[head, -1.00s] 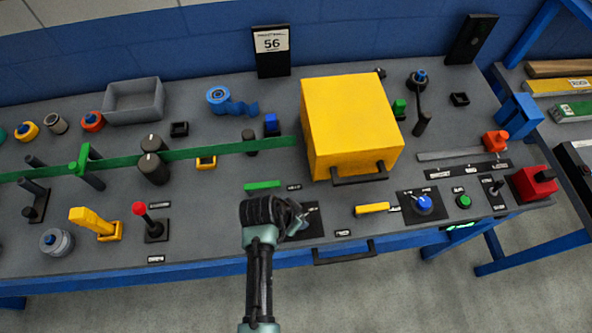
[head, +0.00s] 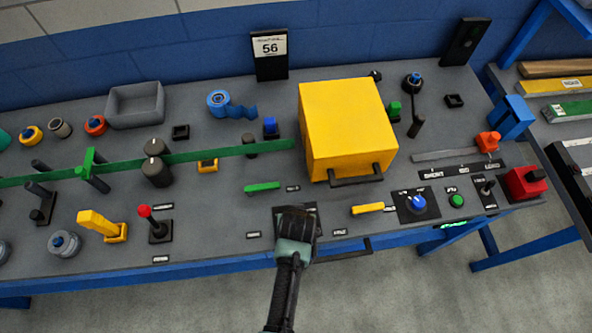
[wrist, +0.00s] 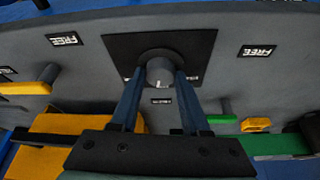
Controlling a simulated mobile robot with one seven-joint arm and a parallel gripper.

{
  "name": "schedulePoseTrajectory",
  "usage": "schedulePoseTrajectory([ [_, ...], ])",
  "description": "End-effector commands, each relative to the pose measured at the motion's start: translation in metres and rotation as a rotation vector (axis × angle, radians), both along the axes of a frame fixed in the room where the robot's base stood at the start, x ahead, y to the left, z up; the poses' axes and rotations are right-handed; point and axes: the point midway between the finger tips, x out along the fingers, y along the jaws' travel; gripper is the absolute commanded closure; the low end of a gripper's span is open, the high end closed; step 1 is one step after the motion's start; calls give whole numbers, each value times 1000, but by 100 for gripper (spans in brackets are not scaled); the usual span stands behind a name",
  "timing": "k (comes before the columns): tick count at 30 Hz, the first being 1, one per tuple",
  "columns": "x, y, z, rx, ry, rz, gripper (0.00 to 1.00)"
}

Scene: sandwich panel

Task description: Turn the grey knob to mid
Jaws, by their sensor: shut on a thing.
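The grey knob (wrist: 160,72) sits on a black square plate (wrist: 118,48) in the wrist view. A small pale mark shows on its near edge. The two fingers of my gripper (wrist: 160,78) are on either side of the knob and closed on it. In the head view my gripper (head: 296,222) is over the plate (head: 312,208) at the front middle of the bench and hides the knob. The small labels at the plate are partly covered by the fingers, so I cannot read the knob's setting.
A yellow box (head: 345,125) with a dark handle stands behind and right of my gripper. A red-topped lever (head: 150,222) and a yellow lever (head: 97,222) are to the left. A blue knob (head: 418,203) on another plate is to the right. A drawer handle (head: 345,250) is at the front edge.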

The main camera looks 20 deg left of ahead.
Motion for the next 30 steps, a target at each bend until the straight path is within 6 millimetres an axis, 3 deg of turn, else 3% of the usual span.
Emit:
schedulePoseTrajectory([
  [12, 1, -2, 0, -1, 0, 238, 100],
  [30, 1, -2, 0, -3, 1, 289, 100],
])
